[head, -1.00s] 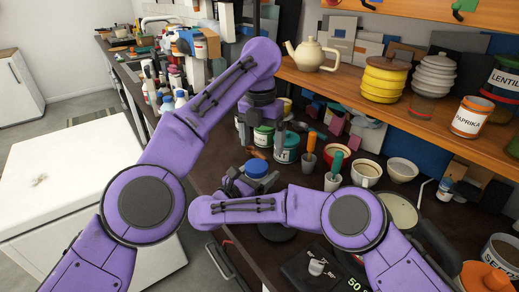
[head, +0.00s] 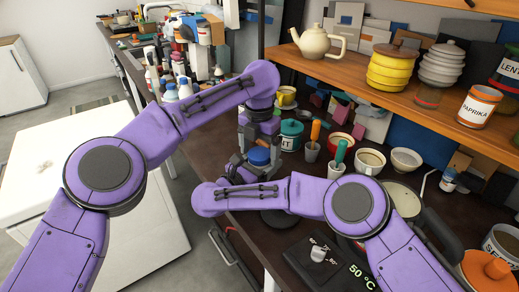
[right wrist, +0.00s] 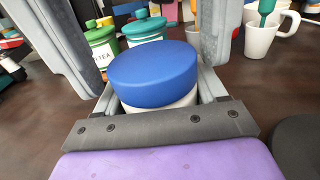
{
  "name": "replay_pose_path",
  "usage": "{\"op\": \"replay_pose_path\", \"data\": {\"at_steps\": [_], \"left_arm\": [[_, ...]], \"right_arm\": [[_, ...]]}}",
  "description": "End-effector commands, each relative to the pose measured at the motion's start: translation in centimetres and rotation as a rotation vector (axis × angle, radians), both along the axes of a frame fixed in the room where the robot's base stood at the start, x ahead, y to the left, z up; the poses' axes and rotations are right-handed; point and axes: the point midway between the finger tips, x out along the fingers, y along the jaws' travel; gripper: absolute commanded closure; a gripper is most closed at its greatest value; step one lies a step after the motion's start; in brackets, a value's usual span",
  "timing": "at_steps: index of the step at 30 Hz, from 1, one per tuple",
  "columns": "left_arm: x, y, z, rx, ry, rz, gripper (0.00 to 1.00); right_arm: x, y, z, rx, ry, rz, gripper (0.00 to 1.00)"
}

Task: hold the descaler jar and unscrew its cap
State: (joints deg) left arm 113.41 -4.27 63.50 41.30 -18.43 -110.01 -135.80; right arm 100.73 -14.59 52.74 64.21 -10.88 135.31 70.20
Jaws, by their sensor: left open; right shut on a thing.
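The descaler jar shows its round blue cap (head: 259,157) in the middle of the head view. In the right wrist view the cap (right wrist: 154,74) sits on the pale jar body (right wrist: 160,107), of which only a strip shows. My right gripper (right wrist: 160,98) is shut on the jar below the cap, one finger on each side. My left gripper (head: 260,139) is open just above the cap, pointing down. Its grey fingers stand to either side of the cap in the right wrist view, apart from each other. The jar's label is hidden.
Behind the jar stand a teal canister (head: 291,135), cups holding handled tools (head: 338,160), a mug (head: 369,161) and a bowl (head: 406,160). A wooden shelf (head: 350,72) carries a teapot (head: 318,41) and tins above.

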Motion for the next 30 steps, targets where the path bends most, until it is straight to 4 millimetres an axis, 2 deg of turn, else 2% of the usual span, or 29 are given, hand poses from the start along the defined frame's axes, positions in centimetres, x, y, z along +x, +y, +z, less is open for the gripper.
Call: {"op": "replay_pose_path", "data": {"at_steps": [1, 6, 10, 15, 17, 24, 25, 27, 30], "left_arm": [[0.00, 0.00, 0.01, 0.000, 0.000, 0.000, 0.15], [0.00, 0.00, 0.03, 0.000, 0.000, 0.000, 0.69], [0.00, -0.01, 0.05, 0.001, -0.001, 0.015, 0.70], [0.02, 0.00, 0.11, 0.003, -0.002, 0.251, 0.70], [0.04, -0.01, 0.10, 0.001, -0.002, 0.294, 0.70], [0.03, -0.02, 0.08, -0.001, -0.001, 0.300, 0.70], [0.04, -0.01, 0.08, -0.001, -0.001, 0.300, 0.24], [0.04, -0.01, 0.08, -0.001, -0.001, 0.299, 0.08], [0.03, -0.01, 0.08, 0.000, 0.000, 0.299, 0.08]], "right_arm": [[0.02, -0.01, 0.05, 0.000, -0.001, 0.000, 1.00], [0.02, -0.01, 0.05, 0.000, -0.001, 0.000, 1.00], [0.02, -0.01, 0.05, 0.000, -0.001, 0.000, 1.00], [0.02, -0.01, 0.06, 0.000, -0.001, 0.000, 1.00], [0.01, 0.00, 0.05, 0.000, -0.001, 0.000, 1.00], [0.01, 0.01, 0.05, -0.001, -0.001, 0.001, 1.00], [0.01, 0.02, 0.04, -0.001, -0.001, 0.001, 1.00], [0.01, 0.02, 0.04, -0.001, -0.001, 0.001, 1.00], [0.01, 0.02, 0.05, -0.001, -0.001, 0.001, 1.00]]}}
